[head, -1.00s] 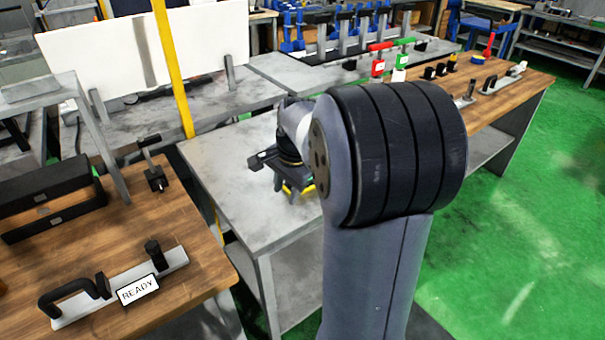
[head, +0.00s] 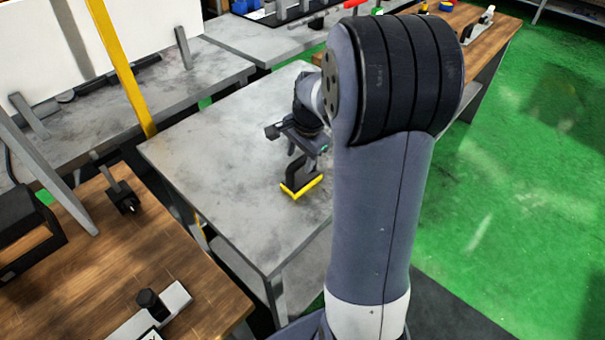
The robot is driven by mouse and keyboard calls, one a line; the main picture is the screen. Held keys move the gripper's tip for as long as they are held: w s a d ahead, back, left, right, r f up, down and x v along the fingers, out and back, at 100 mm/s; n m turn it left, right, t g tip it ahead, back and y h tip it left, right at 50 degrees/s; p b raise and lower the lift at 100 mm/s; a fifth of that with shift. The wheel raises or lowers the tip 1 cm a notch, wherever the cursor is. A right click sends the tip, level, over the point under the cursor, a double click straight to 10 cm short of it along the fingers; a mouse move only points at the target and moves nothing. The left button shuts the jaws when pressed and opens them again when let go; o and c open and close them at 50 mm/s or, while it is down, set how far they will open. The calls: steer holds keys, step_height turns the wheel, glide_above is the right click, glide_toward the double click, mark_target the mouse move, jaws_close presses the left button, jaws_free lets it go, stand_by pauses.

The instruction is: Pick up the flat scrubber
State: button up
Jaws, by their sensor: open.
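The flat scrubber (head: 301,187) appears as a small block with a yellow base and a dark upper part. It is on the grey metal table in the middle of the head view. My gripper (head: 299,154) is open and points down at the scrubber's upper part. I cannot tell whether the fingers are beside the dark part, around it or just above it. My own arm hides the right part of the table.
The grey table (head: 225,150) is bare to the left of the scrubber. A wooden bench (head: 85,285) with a black clamp (head: 122,201) stands at the lower left. A yellow post (head: 122,70) rises behind the table's left corner. Green floor lies open at right.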

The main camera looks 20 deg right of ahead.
mark_target(297, 169)
steer(key=f, duration=0.4)
steer(key=shift+w+a+f, duration=0.3)
steer(key=shift+a+f, duration=0.05)
steer(key=shift+f, duration=0.05)
steer(key=shift+c, duration=0.4)
jaws_close()
